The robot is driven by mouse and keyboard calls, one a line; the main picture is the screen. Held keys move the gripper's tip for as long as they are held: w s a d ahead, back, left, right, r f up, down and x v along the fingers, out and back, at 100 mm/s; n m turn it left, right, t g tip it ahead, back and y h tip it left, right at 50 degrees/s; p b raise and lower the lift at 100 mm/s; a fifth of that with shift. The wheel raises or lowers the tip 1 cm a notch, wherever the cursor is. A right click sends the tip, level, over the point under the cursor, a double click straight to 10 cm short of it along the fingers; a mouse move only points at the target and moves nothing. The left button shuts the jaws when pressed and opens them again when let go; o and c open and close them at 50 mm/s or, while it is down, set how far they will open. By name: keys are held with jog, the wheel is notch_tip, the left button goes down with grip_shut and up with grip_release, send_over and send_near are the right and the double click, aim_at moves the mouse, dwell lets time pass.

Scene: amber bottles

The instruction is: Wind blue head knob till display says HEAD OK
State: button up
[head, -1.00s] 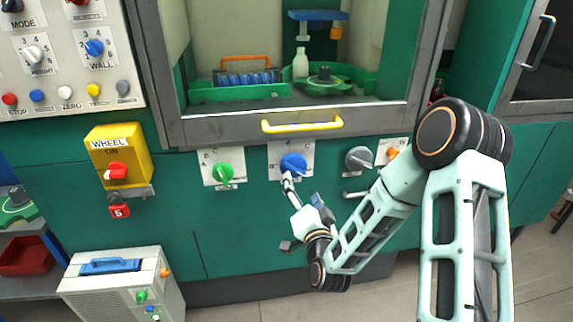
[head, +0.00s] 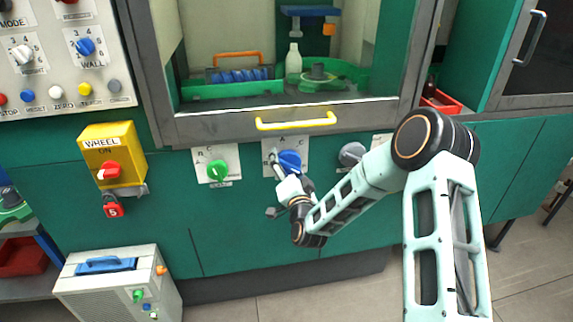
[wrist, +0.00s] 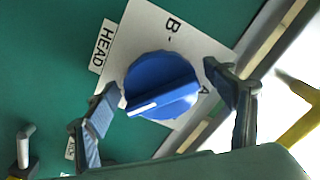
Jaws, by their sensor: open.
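The blue head knob (head: 290,160) sits on a white plate with letters on the green cabinet front, below the yellow handle. In the wrist view the blue knob (wrist: 160,85) fills the middle, its white pointer line toward the lower left of the picture. A HEAD label (wrist: 102,46) is beside its plate. My gripper (wrist: 161,79) is open, one finger on each side of the knob; contact cannot be made out. In the head view my gripper (head: 279,166) is at the knob's left and lower edge and partly covers it. No display reading HEAD OK is legible.
A green knob (head: 217,170) is left of the blue one and a grey knob (head: 352,153) is right, near my arm. The yellow handle (head: 296,121) juts out above. A yellow WHEEL box (head: 112,155) and a pale floor unit (head: 118,285) stand further left.

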jog(key=c, duration=1.2)
jog(key=shift+o, duration=0.2)
jog(key=shift+f+b, duration=0.15)
jog(key=shift+b, duration=0.2)
jog(key=shift+f+n+b, duration=0.1)
jog(key=shift+n+b, duration=0.9)
jog(key=shift+b, duration=0.15)
jog(key=n+b, duration=0.3)
jog(key=b, duration=0.2)
jog(key=shift+f+n, duration=0.15)
jog(key=shift+n, duration=0.15)
jog(key=n+b, duration=0.4)
jog(key=b, duration=0.1)
jog(key=shift+d, duration=0.15)
jog(key=n+b, duration=0.3)
jog(key=shift+w+r+b, duration=0.1)
jog(key=shift+r+b, duration=0.15)
jog(key=shift+b, duration=0.05)
jog(key=shift+d, duration=0.1)
